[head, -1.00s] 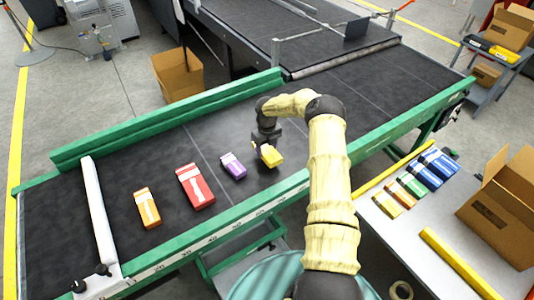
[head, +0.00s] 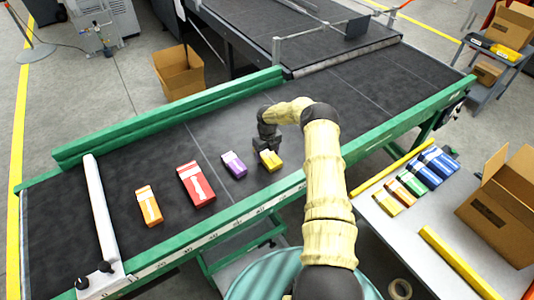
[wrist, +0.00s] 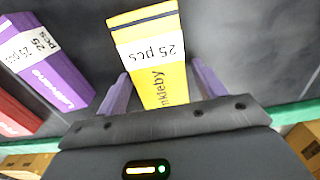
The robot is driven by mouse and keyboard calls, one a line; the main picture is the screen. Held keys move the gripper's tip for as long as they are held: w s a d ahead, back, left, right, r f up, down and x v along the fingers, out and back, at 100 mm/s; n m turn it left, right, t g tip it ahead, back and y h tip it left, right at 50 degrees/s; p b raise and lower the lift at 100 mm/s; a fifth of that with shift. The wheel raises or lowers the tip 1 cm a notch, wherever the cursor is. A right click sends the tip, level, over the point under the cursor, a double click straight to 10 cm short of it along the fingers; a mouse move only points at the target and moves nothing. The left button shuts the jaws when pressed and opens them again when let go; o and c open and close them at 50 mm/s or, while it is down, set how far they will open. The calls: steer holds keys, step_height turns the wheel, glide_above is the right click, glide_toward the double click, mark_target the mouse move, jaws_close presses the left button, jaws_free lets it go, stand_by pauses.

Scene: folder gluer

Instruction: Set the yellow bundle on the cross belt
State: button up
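The yellow bundle (head: 271,160) lies on the black cross belt (head: 330,110), close to its green front rail. In the wrist view the yellow bundle (wrist: 155,55) shows a white "25 pcs" label and points away from my gripper. My gripper (head: 267,147) is low over the belt at the bundle's far end. In the wrist view my gripper (wrist: 165,88) has one finger on each side of the bundle, with narrow gaps beside it, so it looks open. The near end of the bundle is hidden by the gripper body.
A purple bundle (head: 234,165) lies just left of the yellow one, then a red bundle (head: 196,185) and an orange bundle (head: 149,206). The belt to the right is clear. A side table (head: 400,235) holds several bundles and an open carton (head: 500,205).

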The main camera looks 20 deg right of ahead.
mark_target(268, 154)
steer(key=shift+o, duration=0.3)
steer(key=shift+r, duration=0.1)
steer(key=shift+r, duration=0.2)
step_height(268, 154, up, 12)
steer(key=b, duration=0.3)
stand_by(0.4)
